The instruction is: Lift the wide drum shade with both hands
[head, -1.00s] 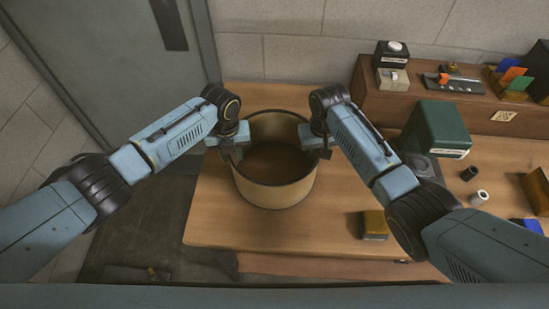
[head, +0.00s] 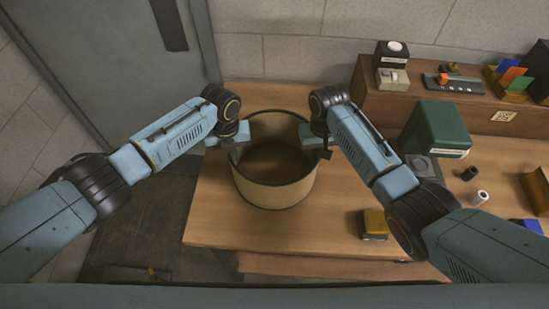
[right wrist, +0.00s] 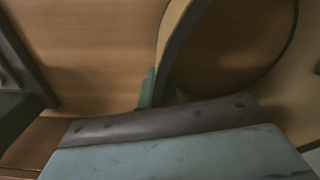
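The wide drum shade (head: 275,194) is a tan open cylinder with a dark rim. It stands upright on the wooden table, and I see no clear gap under it. My left gripper (head: 233,150) is at the left side of its rim, and my right gripper (head: 320,149) is at the right side. Both look closed on the wall, though their fingertips are small and partly hidden. In the right wrist view the shade's wall (right wrist: 176,45) runs down to my gripper.
A green box (head: 435,128), a small yellow-topped block (head: 373,224) and two small cylinders, one black (head: 469,173) and one white (head: 480,197), are on the right of the table. A raised wooden shelf (head: 430,103) stands behind. The table front (head: 270,235) is clear.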

